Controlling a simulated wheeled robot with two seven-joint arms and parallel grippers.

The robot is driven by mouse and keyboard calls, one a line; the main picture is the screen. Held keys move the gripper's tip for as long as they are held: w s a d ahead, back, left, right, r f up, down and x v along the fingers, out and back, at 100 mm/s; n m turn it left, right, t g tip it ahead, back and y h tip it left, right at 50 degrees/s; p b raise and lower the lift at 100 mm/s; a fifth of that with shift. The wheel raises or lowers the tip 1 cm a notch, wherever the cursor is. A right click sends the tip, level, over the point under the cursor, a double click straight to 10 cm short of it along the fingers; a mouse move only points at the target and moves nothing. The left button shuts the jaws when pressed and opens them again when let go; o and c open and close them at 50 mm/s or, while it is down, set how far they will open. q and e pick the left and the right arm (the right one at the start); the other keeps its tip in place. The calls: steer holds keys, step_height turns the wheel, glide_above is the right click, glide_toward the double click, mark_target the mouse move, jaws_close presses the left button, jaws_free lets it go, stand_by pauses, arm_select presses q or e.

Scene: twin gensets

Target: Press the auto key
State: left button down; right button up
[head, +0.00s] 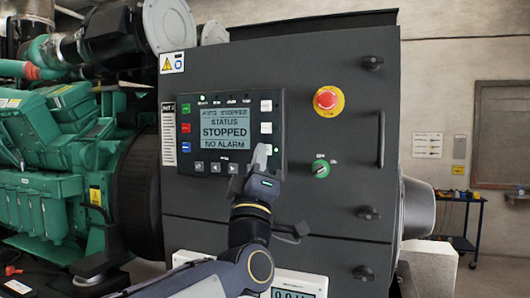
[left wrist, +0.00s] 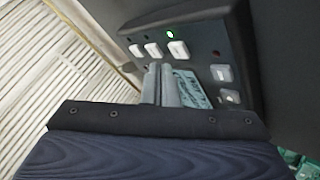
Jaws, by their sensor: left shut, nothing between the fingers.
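The control panel (head: 243,104) is a dark unit on the grey cabinet door. Its screen (head: 222,130) reads AUTO STOPPED, STATUS STOPPED, NO ALARM. Keys line both sides and the bottom, but their labels are too small for me to tell which is the auto key. My left gripper (head: 261,154) is shut and empty, its tips at the panel's lower right, covering part of the right key column. In the left wrist view the shut fingers (left wrist: 161,85) point at the panel, between white keys (left wrist: 153,50) and the screen (left wrist: 194,88). I cannot tell whether they touch anything.
Black door latches (head: 368,213) line the right edge. A green engine (head: 50,150) stands at left. A blue cart (head: 462,222) is at far right.

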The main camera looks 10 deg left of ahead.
arm_select(q)
steer(key=s+b, duration=0.1)
steer(key=s, duration=0.2)
steer(key=s+a+b, duration=0.1)
steer(key=s, duration=0.1)
steer(key=shift+s+b, duration=0.35)
steer(key=shift+s, duration=0.05)
steer(key=shift+a, duration=0.1)
stand_by(0.3)
steer(key=s+a+f+m+g+h, duration=0.1)
steer(key=a+f+m+g+h, duration=0.2)
steer(key=f, duration=0.5)
steer(key=s+a+f+m+g+h, duration=0.1)
steer(key=s+a+f+m+g, duration=0.2)
steer(key=f, duration=0.4)
steer(key=a+f+m+g+h, duration=0.1)
steer(key=f+m+g+h, duration=0.15)
steer(key=f+g, duration=0.4)
steer(key=s+a+f+m+g+y, duration=0.1)
steer(key=s+f+g, duration=0.3)
steer(key=s+f, duration=0.6)
steer(key=s+a+f+m+g+y, duration=0.1)
steer(key=s+f+g, duration=0.4)
steer(key=s+f, duration=0.6)
step_height(320, 180, down, 7)
steer(key=shift+s+a+r, duration=0.15)
steer(key=shift+s+a, duration=0.1)
steer(key=shift+a, duration=0.15)
